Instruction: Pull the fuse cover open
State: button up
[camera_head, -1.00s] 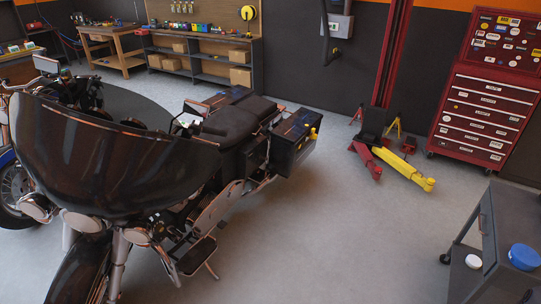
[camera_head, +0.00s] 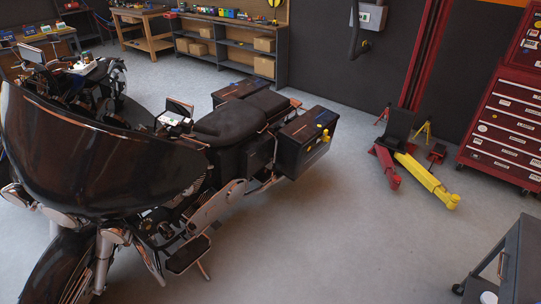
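A light grey box (camera_head: 373,17) is fixed to the dark back wall near the top edge of the picture. It may be the fuse box, but it is too small to make out a separate cover or whether one is open. Dark conduit runs beside and below the box. My gripper is not in view, and no part of my arm shows.
A black motorcycle (camera_head: 95,160) fills the left foreground. A red lift post (camera_head: 414,55) with red and yellow arms stands at the right, near a red tool chest (camera_head: 507,125). A dark cart (camera_head: 510,265) is at lower right. A shelf bench (camera_head: 232,48) lines the back; the middle floor is clear.

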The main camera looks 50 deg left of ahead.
aim_at(259, 150)
jog(key=i, duration=0.75)
jog(key=u, duration=1.35)
jog(key=i, duration=0.75)
jog(key=u, duration=0.5)
